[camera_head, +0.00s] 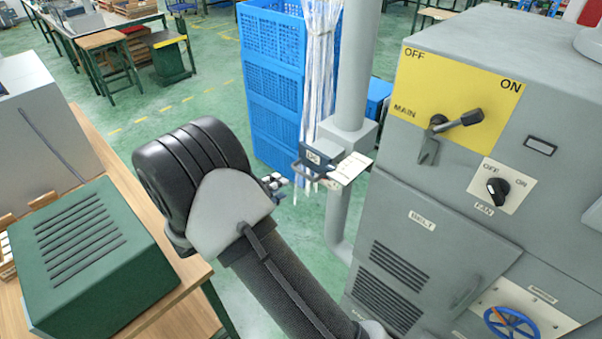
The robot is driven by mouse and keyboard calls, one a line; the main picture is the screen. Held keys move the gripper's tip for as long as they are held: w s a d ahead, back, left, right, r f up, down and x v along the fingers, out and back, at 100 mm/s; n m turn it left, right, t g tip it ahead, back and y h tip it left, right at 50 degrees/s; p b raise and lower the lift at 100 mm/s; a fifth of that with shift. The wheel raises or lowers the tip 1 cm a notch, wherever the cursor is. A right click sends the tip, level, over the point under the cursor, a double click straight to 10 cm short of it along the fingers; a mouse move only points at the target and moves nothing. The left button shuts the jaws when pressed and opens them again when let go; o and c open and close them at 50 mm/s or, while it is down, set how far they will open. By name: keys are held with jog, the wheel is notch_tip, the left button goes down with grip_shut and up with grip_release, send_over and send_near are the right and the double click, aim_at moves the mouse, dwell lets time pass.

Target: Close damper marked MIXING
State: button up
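A slide plate (350,168) with a dark handle (312,171) sticks out at the box on the grey vertical duct (352,70), and looks like a damper. A small dark plate with a pale label (313,157) is beside it; its lettering is too small to read, so I cannot tell if it says MIXING. My gripper (275,184) is left of the handle in the picture, partly hidden behind my black and grey arm. A gap shows between it and the handle in the picture. Whether its fingers are open cannot be made out.
A grey machine with a yellow MAIN switch panel (480,75), a FAN knob (497,188), a BELT door (410,260) and a blue handwheel (510,323) fills the right. Stacked blue crates (272,85) stand behind. A green box (85,255) sits on a wooden bench at left.

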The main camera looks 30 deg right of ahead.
aim_at(301, 174)
jog(key=x, duration=1.1)
jog(key=shift+w+d, duration=0.15)
jog(key=shift+d, duration=0.05)
jog(key=shift+c, duration=0.2)
grip_shut()
